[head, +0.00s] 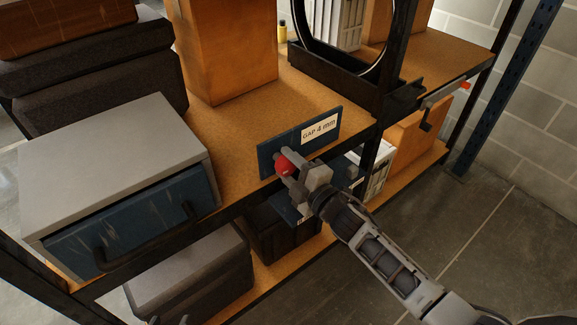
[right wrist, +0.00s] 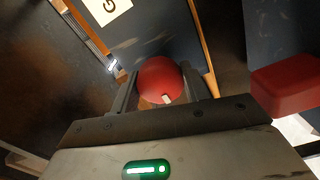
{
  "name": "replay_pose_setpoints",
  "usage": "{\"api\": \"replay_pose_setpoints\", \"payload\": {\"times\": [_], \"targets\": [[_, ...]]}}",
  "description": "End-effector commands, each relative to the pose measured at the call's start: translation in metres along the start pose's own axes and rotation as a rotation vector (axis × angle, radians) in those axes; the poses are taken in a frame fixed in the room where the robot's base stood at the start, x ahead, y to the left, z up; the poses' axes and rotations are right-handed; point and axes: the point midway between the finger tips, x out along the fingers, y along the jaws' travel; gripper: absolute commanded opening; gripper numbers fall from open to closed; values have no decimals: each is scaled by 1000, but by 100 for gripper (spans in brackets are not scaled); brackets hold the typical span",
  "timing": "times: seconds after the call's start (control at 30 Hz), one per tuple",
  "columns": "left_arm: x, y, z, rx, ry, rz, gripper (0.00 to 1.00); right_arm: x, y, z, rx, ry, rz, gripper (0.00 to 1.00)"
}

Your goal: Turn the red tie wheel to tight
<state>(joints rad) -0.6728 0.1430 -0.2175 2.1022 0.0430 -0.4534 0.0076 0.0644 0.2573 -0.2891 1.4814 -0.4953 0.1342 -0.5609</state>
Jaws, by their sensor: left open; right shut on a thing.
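The red tie wheel (head: 283,166) is a small round knob at the front of a blue plate labelled "GAP 4 mm" (head: 300,142), on the shelf's front edge. In the right wrist view the red tie wheel (right wrist: 160,76) sits between my finger tips, with a small white mark on its lower rim. My right gripper (head: 287,172) is shut on it; its fingers also show in the right wrist view (right wrist: 160,95). My left gripper (head: 169,320) barely shows at the bottom edge of the head view, tips apart and empty, away from the wheel.
A grey box with a blue drawer (head: 135,220) stands left of the plate. A black post (head: 392,70) and wheel stand (head: 345,80) are to the right. A red block (right wrist: 285,88) shows at right in the wrist view. The floor (head: 490,230) at right is clear.

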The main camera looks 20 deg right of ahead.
Motion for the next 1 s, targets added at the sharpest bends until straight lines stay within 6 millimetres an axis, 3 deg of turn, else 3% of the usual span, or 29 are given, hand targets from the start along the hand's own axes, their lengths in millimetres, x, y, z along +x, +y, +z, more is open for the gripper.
{"api": "replay_pose_setpoints", "payload": {"times": [0.37, 0.4, 0.47, 0.77, 0.87, 1.0], "targets": [[0, 0, 1, 0, -3, -1, 44, -1, -2, 0, -12, -1, -4, 23], [0, 0, 1, 0, -3, -1, 44, -1, -2, 0, -12, -1, -4, 54], [0, 0, 2, 0, -4, -1, 44, -1, -2, 0, -11, -1, -3, 67], [0, 0, 2, 0, -5, -1, 44, -2, -1, 0, -8, 0, -2, 67], [0, 0, 2, 1, -5, -1, 44, -9, -1, 0, -7, -1, -2, 67], [0, -1, 2, 2, -5, -1, 44, -33, -2, 0, -7, -1, -5, 67]]}}
